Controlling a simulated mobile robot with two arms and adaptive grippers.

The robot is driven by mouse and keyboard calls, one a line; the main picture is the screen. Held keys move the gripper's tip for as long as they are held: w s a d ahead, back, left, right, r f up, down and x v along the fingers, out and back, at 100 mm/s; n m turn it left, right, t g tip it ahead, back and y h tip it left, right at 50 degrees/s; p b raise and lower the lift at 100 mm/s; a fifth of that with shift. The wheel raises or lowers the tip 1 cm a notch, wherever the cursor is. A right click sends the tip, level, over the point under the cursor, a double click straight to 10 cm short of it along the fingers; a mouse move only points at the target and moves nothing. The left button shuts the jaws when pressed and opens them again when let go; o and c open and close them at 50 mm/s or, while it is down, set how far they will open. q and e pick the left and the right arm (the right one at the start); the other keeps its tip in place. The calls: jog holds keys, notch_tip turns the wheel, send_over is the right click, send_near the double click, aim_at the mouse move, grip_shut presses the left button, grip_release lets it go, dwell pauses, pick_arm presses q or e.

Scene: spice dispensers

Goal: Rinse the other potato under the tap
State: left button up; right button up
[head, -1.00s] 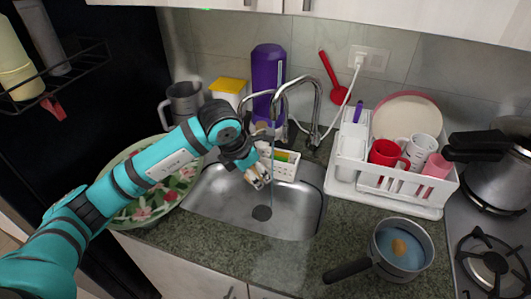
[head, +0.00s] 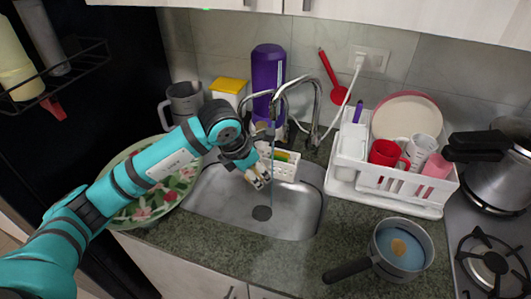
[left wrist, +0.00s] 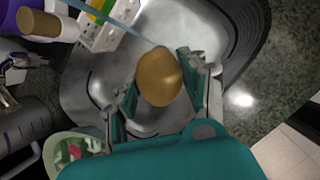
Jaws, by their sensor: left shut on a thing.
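My left gripper (head: 259,180) is over the sink, beside the thin stream of water (head: 272,175) from the tap (head: 316,98). In the left wrist view the gripper (left wrist: 160,90) is shut on a brown potato (left wrist: 159,77), with a finger on each side. The bluish stream (left wrist: 120,22) meets the potato's upper edge there. In the head view the held potato is mostly hidden by the fingers. The other potato (head: 398,247) lies in the bluish water of the pot (head: 404,268) on the counter at right. My right gripper is not in view.
The metal sink (head: 300,215) is below the gripper. A white caddy (head: 286,170) sits at its back edge. A patterned bowl (head: 125,214) stands at left, under my arm. A dish rack (head: 400,187) stands at right, left of the stove (head: 490,262).

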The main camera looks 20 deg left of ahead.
pick_arm(q)
jog(key=shift+s+r+p, duration=0.35)
jog(key=shift+s+r, duration=0.15)
jog(key=shift+r, duration=0.05)
jog(key=s+r, duration=0.2)
jog(key=s+r+p, duration=0.1)
jog(key=s, duration=0.1)
jog(key=shift+a, duration=0.35)
